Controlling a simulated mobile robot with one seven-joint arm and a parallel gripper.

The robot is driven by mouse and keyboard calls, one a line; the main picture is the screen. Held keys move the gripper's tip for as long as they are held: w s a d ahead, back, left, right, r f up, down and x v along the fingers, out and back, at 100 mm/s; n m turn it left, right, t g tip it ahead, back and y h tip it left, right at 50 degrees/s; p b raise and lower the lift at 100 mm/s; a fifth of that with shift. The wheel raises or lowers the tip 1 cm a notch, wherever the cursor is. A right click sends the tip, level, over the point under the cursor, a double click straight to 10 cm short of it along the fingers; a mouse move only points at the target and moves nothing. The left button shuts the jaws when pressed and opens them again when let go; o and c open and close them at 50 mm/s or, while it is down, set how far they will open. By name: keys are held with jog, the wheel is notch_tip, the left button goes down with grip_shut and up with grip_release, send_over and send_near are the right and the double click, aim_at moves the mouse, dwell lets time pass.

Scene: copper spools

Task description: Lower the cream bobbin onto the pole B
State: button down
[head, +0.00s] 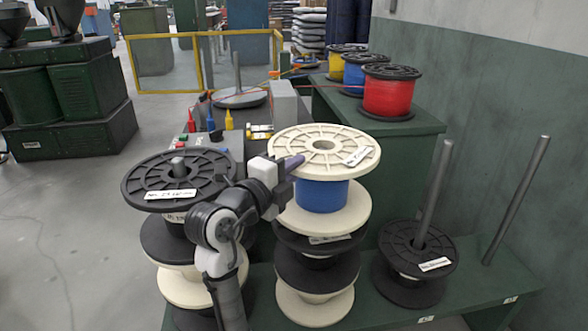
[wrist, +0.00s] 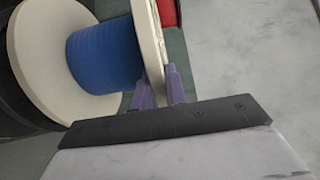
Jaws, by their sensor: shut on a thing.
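The cream bobbin (head: 352,207) has two cream flanges, a blue winding and a white label on top. My gripper (head: 290,163) is shut on the left edge of its upper flange. In the wrist view the purple fingers (wrist: 160,88) stand either side of the rim of the cream bobbin (wrist: 35,60). The bobbin is upright over the middle stack (head: 318,268); I cannot tell whether it touches it. To the right stand a pole (head: 435,190) with a black bobbin (head: 417,262) at its foot and a bare pole (head: 517,198). The bench tags are too small to read.
A left stack topped by a black bobbin (head: 155,181) stands beside my arm. Red (head: 388,95), blue (head: 360,77) and yellow spools sit on a green cabinet (head: 420,138) behind. A control box (head: 213,142) is at the back. The green bench (head: 480,285) is clear around the bare pole.

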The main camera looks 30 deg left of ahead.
jog(key=shift+r, duration=0.15)
notch_tip(320, 180, down, 4)
jog(key=b, duration=0.4)
dwell(0.3)
jog(key=c, duration=1.4)
grip_release()
jog(key=shift+r, duration=0.1)
jog(key=shift+o, duration=0.3)
jog(key=shift+f, duration=0.3)
jog(key=s+a+b, duration=0.1)
jog(key=s+a, duration=0.1)
jog(key=s, duration=1.1)
jog(key=shift+s+a+r+b, duration=0.15)
jog(key=shift+s+a+b, duration=0.15)
jog(key=shift+s, duration=0.05)
jog(key=shift+r, duration=0.1)
